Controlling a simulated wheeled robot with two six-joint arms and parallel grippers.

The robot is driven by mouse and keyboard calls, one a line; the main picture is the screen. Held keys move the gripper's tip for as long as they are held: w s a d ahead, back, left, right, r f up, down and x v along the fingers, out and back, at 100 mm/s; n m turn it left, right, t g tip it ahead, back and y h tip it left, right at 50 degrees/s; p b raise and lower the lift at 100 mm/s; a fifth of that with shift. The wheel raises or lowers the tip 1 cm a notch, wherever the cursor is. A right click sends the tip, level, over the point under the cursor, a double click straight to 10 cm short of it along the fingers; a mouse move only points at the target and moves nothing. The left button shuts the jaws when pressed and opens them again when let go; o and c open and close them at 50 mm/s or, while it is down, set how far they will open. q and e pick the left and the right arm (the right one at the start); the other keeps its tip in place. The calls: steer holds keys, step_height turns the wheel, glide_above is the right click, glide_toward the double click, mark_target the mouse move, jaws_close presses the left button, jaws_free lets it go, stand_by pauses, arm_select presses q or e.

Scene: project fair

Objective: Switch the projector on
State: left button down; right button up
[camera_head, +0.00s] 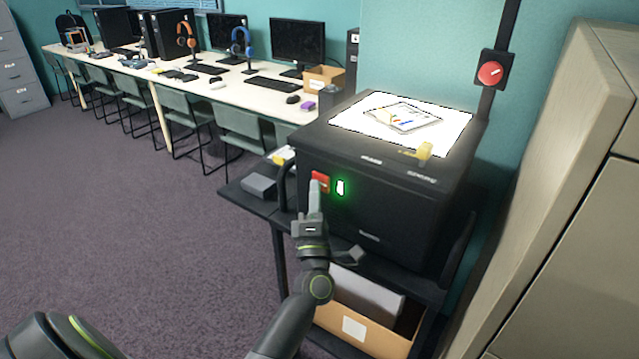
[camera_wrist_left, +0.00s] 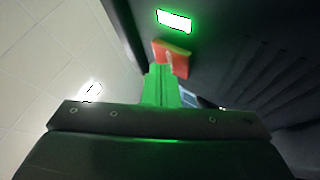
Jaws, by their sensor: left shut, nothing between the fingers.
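The projector (camera_head: 375,205) is a black overhead unit on a dark cart, its top glass (camera_head: 360,112) glowing white with a sheet lying on it. A red switch (camera_head: 321,181) sits on its front face, left of a lit green indicator (camera_head: 340,187). My left gripper (camera_head: 315,188) is shut and empty, its fingertips at the red switch; whether they touch it I cannot tell. In the left wrist view the fingers (camera_wrist_left: 162,85) point at the red switch (camera_wrist_left: 172,58), with the bright green light (camera_wrist_left: 174,20) beyond. My right gripper is not in view.
A grey box (camera_head: 258,186) sits on the cart's side shelf, and a cardboard box (camera_head: 362,330) is below. A red round button (camera_head: 490,73) is on the wall post. A beige cabinet (camera_head: 560,190) stands close on the right. Open carpet (camera_head: 120,230) lies to the left.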

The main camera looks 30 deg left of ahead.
arm_select(q)
steer(key=shift+s, duration=0.55)
steer(key=s+p, duration=0.1)
steer(key=s, duration=0.5)
steer(key=shift+a, duration=0.25)
